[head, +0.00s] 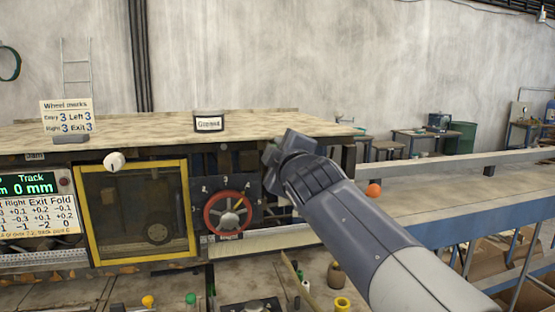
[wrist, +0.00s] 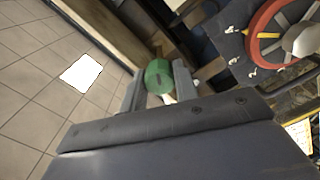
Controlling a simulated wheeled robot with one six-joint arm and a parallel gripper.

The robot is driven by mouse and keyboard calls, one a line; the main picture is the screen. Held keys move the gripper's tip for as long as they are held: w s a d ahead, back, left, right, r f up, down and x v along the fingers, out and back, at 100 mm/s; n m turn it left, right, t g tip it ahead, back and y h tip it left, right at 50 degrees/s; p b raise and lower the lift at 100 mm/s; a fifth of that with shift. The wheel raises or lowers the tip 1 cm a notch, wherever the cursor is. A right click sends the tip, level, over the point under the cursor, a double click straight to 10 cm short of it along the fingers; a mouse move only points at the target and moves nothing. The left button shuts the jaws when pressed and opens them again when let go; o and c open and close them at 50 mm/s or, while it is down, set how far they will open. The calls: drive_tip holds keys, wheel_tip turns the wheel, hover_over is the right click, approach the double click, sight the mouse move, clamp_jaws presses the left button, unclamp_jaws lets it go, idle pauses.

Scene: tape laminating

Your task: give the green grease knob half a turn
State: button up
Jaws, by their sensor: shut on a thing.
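The green grease knob (wrist: 158,74) shows in the wrist view as a short green cylinder with a dark slot or mark on its face. My gripper (wrist: 159,86) has one grey finger on each side of it and is shut on it. In the head view my gripper (head: 278,152) is at the machine's front, right of the wooden top's middle. The knob is hidden behind my gripper in the head view. A small sign (head: 208,123), which seems to read "Grease", stands on the machine's top.
A red handwheel (head: 230,213) on a numbered dial sits below left of my gripper; it also shows in the wrist view (wrist: 272,30). A yellow-framed window (head: 135,212) and white knob (head: 114,162) are further left. An orange ball (head: 374,190) is right of my arm.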

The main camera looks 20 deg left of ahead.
drive_tip(key=m+b, duration=0.1)
drive_tip(key=m, duration=0.1)
drive_tip(key=m+b, duration=0.1)
drive_tip(key=m, duration=0.1)
drive_tip(key=m+b, duration=0.1)
drive_tip(key=m, duration=0.1)
drive_tip(key=shift+f+b, duration=0.25)
drive_tip(key=shift+b, duration=0.15)
drive_tip(key=m+b, duration=0.2)
drive_tip(key=m, duration=0.2)
drive_tip(key=shift+r+m, duration=0.1)
drive_tip(key=shift+m, duration=0.5)
drive_tip(key=o, duration=1)
drive_tip(key=shift+r, duration=0.15)
drive_tip(key=b+v, duration=0.3)
drive_tip(key=v, duration=0.7)
drive_tip(key=shift+s+d, duration=0.2)
drive_tip(key=shift+s, duration=0.15)
